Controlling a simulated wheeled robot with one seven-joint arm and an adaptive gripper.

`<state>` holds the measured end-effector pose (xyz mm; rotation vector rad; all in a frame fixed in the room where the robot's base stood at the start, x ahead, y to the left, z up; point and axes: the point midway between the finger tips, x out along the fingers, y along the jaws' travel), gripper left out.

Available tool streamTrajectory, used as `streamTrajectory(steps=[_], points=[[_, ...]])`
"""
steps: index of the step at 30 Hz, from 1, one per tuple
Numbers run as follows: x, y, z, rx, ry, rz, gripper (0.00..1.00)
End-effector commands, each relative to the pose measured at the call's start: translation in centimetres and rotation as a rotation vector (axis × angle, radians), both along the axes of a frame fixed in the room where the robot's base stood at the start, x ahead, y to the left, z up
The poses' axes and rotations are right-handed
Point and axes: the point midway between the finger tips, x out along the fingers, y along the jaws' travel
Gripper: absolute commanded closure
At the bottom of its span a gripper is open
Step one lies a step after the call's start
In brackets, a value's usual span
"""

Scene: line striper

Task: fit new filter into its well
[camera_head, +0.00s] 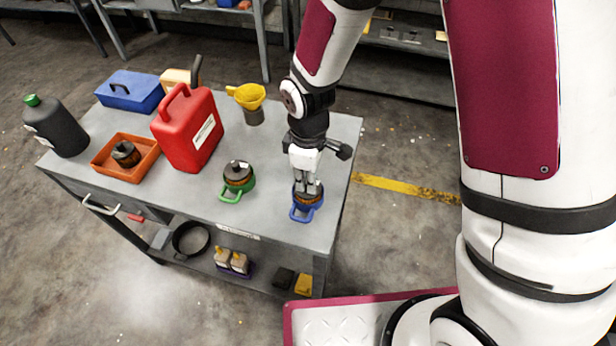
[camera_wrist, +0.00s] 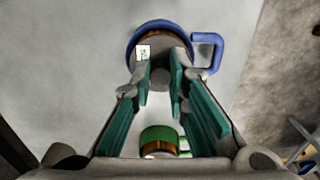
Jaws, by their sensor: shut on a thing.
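My gripper (camera_head: 309,187) points straight down at the front right of the grey cart and is shut on a dark filter with a brown pleated side (camera_head: 308,198). The filter sits at the blue ring-shaped holder (camera_head: 301,213), which has a loop handle. In the wrist view, the teal-padded fingers (camera_wrist: 160,80) are on both sides of the filter top (camera_wrist: 157,51), which bears a white label, inside the blue rim (camera_wrist: 134,36). Whether it is fully seated is hidden by the fingers. A similar filter (camera_head: 238,172) stands in a green holder (camera_head: 234,194) to the left.
An orange tray (camera_head: 110,172) holds another dark filter (camera_head: 125,153). A red jerrycan (camera_head: 178,140), a black bottle (camera_head: 58,130), a blue box (camera_head: 128,92) and a yellow funnel (camera_head: 247,95) stand on the cart. The cart's right edge is close to my gripper.

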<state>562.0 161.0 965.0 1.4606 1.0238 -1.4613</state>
Motion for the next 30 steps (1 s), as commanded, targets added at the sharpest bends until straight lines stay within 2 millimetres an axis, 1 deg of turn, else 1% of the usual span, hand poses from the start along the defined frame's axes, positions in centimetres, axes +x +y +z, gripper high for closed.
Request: streamTrajectory(steps=[23,30], points=[[0.0,0.0,1.3,0.000,0.000,0.000,1.00],[0.0,0.0,2.4,0.002,-0.002,0.000,1.00]])
